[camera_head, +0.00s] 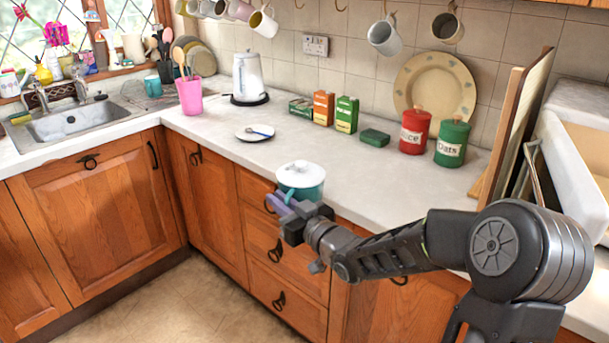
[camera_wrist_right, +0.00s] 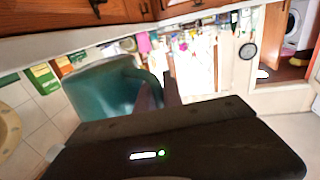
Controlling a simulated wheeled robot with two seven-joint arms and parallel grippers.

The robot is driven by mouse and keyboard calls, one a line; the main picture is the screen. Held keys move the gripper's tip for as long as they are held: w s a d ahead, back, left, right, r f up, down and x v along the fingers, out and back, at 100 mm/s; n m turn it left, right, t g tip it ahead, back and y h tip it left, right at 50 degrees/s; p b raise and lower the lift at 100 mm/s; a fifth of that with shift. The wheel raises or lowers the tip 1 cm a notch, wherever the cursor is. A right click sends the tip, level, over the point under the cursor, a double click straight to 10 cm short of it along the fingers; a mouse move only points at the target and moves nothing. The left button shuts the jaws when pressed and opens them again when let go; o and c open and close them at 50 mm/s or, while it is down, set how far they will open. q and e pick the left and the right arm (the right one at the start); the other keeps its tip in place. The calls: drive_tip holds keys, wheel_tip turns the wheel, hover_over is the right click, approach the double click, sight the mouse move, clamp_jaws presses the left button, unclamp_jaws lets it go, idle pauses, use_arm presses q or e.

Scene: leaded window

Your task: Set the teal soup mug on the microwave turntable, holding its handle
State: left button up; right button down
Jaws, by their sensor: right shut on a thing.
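The teal soup mug (camera_head: 301,192) has a white lid with a knob and looks upright at the counter's front edge. I cannot tell whether it touches the counter. My right gripper (camera_head: 284,204) is at its near left side, shut on its handle, with a purple part showing between the mug and the gripper. The right wrist view shows the mug's teal side (camera_wrist_right: 100,92) close up, with the handle side toward the fingers. A white box-like unit (camera_head: 575,145) at the right edge may be the microwave. No turntable shows. My left gripper is not in view.
A saucer (camera_head: 254,134) lies to the left. Boards (camera_head: 515,125) lean beside the white unit. The counter (camera_head: 385,190) right of the mug is bare.

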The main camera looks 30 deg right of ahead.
drive_tip(key=s+a+f+n+g+y, duration=0.3)
drive_tip(key=s+a+f+y, duration=0.3)
drive_tip(key=a+f, duration=0.3)
drive_tip(key=s+a+f+n+g+y, duration=0.4)
drive_tip(key=a+f, duration=0.5)
drive_tip(key=a, duration=0.7)
drive_tip(key=s+n+y, duration=0.2)
drive_tip(key=s, duration=0.1)
drive_tip(key=shift+a+n+y, duration=0.3)
drive_tip(key=shift+a, duration=0.05)
drive_tip(key=shift+f, duration=0.15)
